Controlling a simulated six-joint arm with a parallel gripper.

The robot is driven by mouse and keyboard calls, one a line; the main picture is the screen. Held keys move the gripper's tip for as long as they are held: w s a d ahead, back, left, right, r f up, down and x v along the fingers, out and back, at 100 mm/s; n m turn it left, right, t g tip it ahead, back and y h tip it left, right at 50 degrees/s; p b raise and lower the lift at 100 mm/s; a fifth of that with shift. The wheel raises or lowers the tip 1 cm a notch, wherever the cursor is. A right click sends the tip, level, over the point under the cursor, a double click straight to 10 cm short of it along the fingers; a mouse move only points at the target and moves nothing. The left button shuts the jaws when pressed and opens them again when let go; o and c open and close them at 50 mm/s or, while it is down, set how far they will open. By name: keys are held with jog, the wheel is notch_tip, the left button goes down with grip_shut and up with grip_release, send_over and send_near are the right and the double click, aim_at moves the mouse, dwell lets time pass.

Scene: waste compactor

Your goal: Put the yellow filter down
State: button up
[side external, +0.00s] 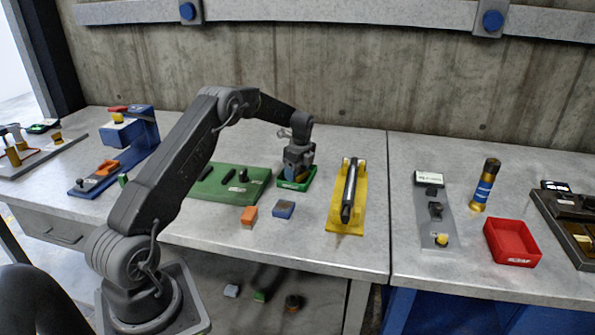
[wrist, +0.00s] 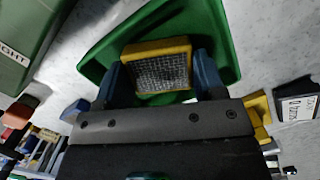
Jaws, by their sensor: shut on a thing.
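The yellow filter (wrist: 157,66) is a square yellow frame with a grey mesh face, seen in the wrist view between my two blue fingers. My gripper (wrist: 157,80) is shut on it. A green tray (wrist: 226,40) lies behind and around the filter in the wrist view. In the side view my gripper (side external: 297,172) points down at the small green tray (side external: 308,184). The filter is hidden there behind the gripper. I cannot tell whether the filter touches the tray floor.
A green plate (side external: 255,186) with black parts lies left of the tray. An orange block (side external: 249,215) and a blue block (side external: 284,209) sit in front. A yellow fixture (side external: 336,220) with a black cylinder is to the right. A red tray (side external: 511,242) stands farther right.

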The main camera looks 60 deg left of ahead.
jog(key=shift+f, duration=0.1)
jog(key=o, duration=0.9)
jog(key=shift+o, duration=0.2)
